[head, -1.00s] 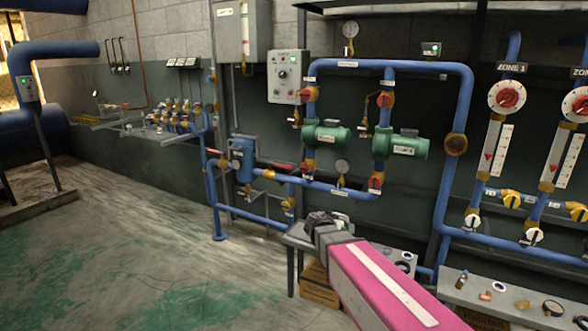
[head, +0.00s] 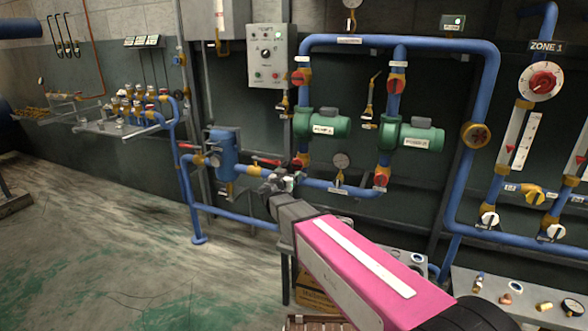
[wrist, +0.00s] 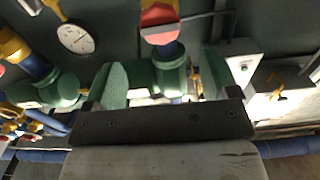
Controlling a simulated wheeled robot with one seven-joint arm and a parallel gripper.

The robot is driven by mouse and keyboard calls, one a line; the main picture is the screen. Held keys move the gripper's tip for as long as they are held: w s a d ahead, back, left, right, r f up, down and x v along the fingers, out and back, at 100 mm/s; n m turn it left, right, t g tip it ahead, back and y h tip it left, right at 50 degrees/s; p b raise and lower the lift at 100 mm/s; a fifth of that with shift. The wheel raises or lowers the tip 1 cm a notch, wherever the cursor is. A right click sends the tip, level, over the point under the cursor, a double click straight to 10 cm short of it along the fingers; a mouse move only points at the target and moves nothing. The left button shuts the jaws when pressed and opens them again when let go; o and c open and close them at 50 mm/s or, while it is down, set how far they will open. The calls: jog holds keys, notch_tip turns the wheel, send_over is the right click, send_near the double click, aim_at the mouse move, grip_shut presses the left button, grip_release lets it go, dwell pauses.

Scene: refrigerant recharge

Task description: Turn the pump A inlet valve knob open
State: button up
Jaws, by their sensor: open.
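Pump A (head: 322,124) is the left green pump on the blue pipework. Below it, the red inlet valve knob (head: 299,162) shows just above and right of my gripper (head: 285,182) in the head view. The wrist view appears upside down. There the red knob (wrist: 160,22) lies at top centre, beyond the fingertips and outside the jaws. My gripper (wrist: 163,80) is open and empty, with its green fingers apart. Pump A's green body (wrist: 170,78) shows behind the gap between them. I see no contact with the knob. The knob's label is not readable.
Pump B (head: 410,136) and its lower red knob (head: 381,180) are to the right. A round gauge (head: 341,161) stands between the two lower knobs. A blue filter vessel (head: 223,155) with a red lever (head: 267,162) is close on the left. A bench (head: 520,300) with small parts is at lower right.

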aim_at(297, 165)
jog(key=x, duration=0.7)
jog(key=shift+w, duration=0.2)
jog(key=c, duration=0.9)
jog(key=n, duration=0.4)
jog(key=shift+n, duration=0.3)
jog(key=n, duration=0.3)
jog(key=shift+n, duration=0.7)
